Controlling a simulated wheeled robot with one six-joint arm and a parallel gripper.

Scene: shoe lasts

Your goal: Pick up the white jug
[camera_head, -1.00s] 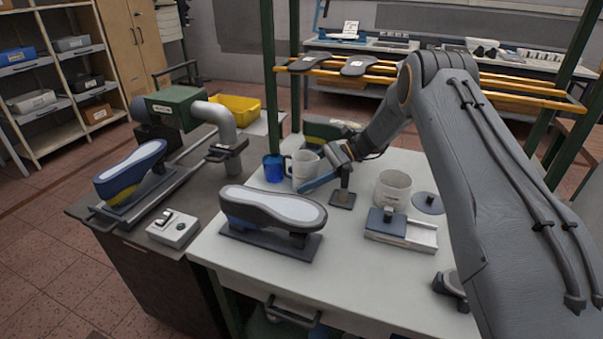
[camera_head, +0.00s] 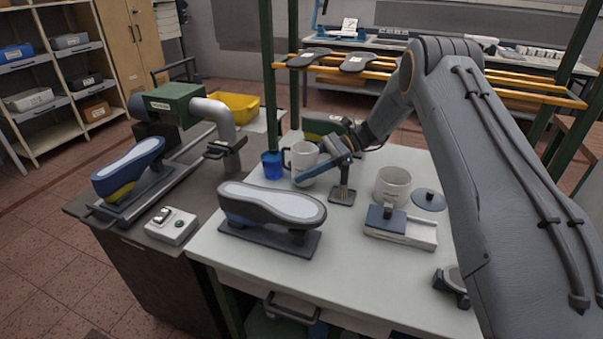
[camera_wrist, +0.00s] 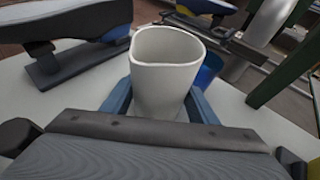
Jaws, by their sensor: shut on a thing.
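The white jug (camera_head: 304,158) is upright at the back left of the light table, with its handle on the left in the head view. In the wrist view the jug (camera_wrist: 165,75) stands between the two blue fingers of my gripper (camera_wrist: 160,105), open mouth up. My gripper (camera_head: 312,172) is shut on its body. In the head view part of the jug is hidden behind the gripper. I cannot tell for sure whether its base touches the table.
A blue cup (camera_head: 272,165) stands close to the left of the jug. A grey stand (camera_head: 343,185) is just right of the gripper. A shoe last (camera_head: 270,205) lies in front, a white pot (camera_head: 393,185) to the right. A green post (camera_head: 265,70) rises behind.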

